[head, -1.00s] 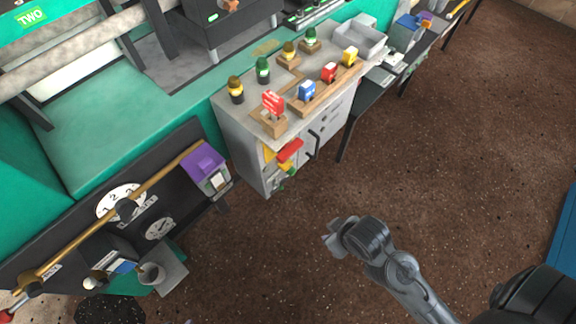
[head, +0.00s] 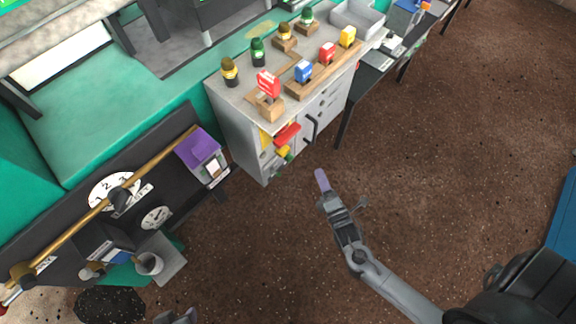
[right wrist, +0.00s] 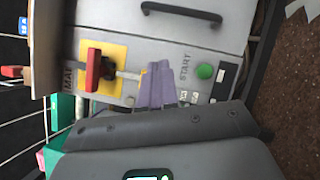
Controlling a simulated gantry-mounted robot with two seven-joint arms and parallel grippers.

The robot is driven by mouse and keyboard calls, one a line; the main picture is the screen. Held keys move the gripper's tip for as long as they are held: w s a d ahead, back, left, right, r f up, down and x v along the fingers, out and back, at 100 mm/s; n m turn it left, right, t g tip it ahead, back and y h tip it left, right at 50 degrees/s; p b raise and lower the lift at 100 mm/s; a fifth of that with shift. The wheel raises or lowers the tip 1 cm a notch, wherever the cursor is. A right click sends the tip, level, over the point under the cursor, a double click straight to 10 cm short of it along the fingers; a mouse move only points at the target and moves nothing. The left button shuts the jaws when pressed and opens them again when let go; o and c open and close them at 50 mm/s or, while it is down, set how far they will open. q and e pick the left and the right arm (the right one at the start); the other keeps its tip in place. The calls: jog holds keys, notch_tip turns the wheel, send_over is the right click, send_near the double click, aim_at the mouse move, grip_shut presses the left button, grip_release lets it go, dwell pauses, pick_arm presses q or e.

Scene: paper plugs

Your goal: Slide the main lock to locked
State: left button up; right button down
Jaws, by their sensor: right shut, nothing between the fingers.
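The main switch is a red handle (right wrist: 93,70) on a yellow plate (right wrist: 116,60) in the right wrist view, beside lettering that seems to read MAIN. A thin grey bar (right wrist: 128,75) runs from the plate towards my fingertips, with a small yellow piece near them; I cannot tell for sure that this is the lock. My right gripper (right wrist: 158,88) is shut and empty, its fingers partly covering the panel. In the head view the right gripper (head: 321,180) is in front of the cabinet, right of the red handle (head: 287,134). A grey part of my left gripper (head: 178,317) shows at the bottom edge.
A green START button (right wrist: 205,71) and a black door handle (right wrist: 181,14) are on the same panel. The grey cabinet (head: 238,135) carries coloured plugs and wooden blocks on top. A purple-topped box (head: 200,148) stands to its left. The brown floor is open at right.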

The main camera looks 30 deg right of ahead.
jog(key=s+a+f+n+t+y+b, duration=0.1)
jog(key=a+f+n+t+y+b, duration=0.25)
jog(key=f+n, duration=0.5)
jog(key=s+a+f+n+t+y+b, duration=0.1)
jog(key=s+f+n+t+y+b, duration=0.1)
jog(key=f+n+y+b, duration=0.65)
jog(key=w+a+r+n+p, duration=0.1)
jog(key=w+r+p, duration=0.1)
jog(key=w+r, duration=0.4)
jog(key=w+a+r+n+t+p, duration=0.1)
jog(key=w+r+p, duration=0.2)
jog(key=w+r, duration=0.3)
notch_tip(320, 180, up, 5)
jog(key=shift+r+n+h, duration=0.15)
jog(key=shift+n+h, duration=0.15)
jog(key=shift+h, duration=0.1)
jog(key=shift+d+p, duration=0.1)
jog(key=shift+p, duration=0.2)
